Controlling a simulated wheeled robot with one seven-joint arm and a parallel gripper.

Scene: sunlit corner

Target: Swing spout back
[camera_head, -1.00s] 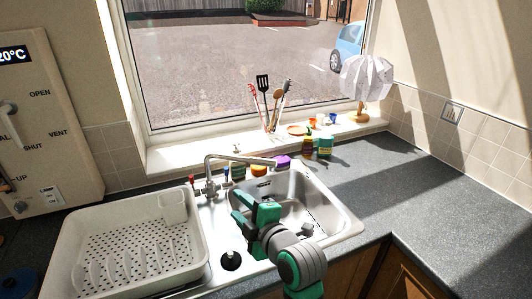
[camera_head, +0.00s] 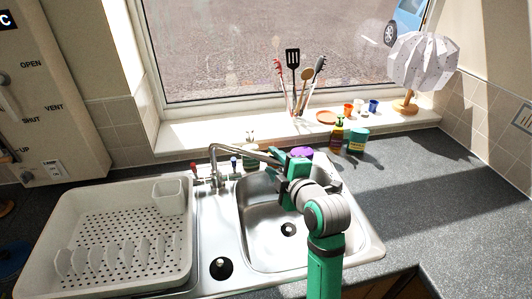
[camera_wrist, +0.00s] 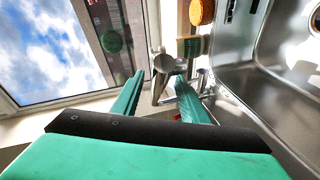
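The chrome tap's spout (camera_head: 243,149) rises from its base behind the sink and reaches right, over the back of the basin (camera_head: 265,225). My gripper (camera_head: 282,168) is at the spout's free end. In the wrist view, the two green fingers of my gripper (camera_wrist: 159,88) are apart, with the chrome spout (camera_wrist: 157,78) showing in the gap between them. I cannot tell whether either finger touches it. My gripper hides the spout's tip in the head view.
A white drying rack (camera_head: 120,240) stands left of the sink. A purple sponge (camera_head: 301,152), a soap bottle (camera_head: 337,135) and a green container (camera_head: 357,141) stand behind the sink. Utensils (camera_head: 293,75) and a lamp (camera_head: 424,62) are on the sill. The right counter is clear.

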